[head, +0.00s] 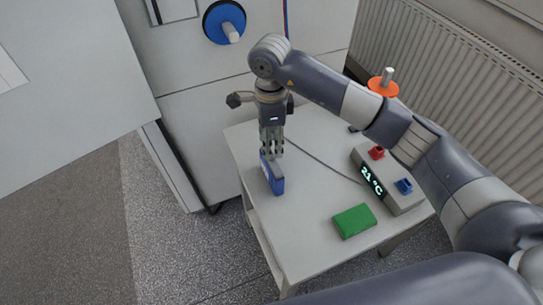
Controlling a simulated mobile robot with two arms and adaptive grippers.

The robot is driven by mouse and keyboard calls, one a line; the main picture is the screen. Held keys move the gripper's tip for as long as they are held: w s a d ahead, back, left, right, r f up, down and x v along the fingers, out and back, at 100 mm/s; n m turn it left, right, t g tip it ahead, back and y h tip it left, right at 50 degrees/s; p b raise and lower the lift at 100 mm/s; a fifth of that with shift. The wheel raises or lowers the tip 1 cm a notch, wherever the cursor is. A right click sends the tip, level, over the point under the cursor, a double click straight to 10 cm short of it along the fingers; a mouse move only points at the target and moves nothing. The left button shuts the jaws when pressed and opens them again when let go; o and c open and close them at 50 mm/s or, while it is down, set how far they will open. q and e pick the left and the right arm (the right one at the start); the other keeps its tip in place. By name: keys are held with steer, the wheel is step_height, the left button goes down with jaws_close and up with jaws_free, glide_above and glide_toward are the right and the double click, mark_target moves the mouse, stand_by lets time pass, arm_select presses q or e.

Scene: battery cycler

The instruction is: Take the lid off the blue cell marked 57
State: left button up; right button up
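The lid cannot be made out apart from the fingers. My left gripper is not in view.
A green block (354,221) lies at the table's front. A grey box (401,197) with a "21 °C" display and red and blue connectors stands at the right. A cable crosses the table (310,232). A radiator (450,70) and white cabinet (190,60) stand behind.

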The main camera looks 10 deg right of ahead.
mark_target(272, 159)
steer(key=shift+w+f, duration=0.1)
steer(key=shift+f, duration=0.3)
step_height(272, 159, down, 4)
steer(key=p, duration=0.2)
steer(key=shift+w+d+f+p, duration=0.1)
steer(key=shift+w+p, duration=0.05)
steer(key=shift+p, duration=0.15)
steer(key=shift+f, duration=0.25)
steer(key=shift+w, duration=0.1)
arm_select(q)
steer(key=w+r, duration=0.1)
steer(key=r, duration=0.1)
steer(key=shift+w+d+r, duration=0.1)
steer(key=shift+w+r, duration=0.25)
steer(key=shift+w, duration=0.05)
arm_select(e)
jaws_close()
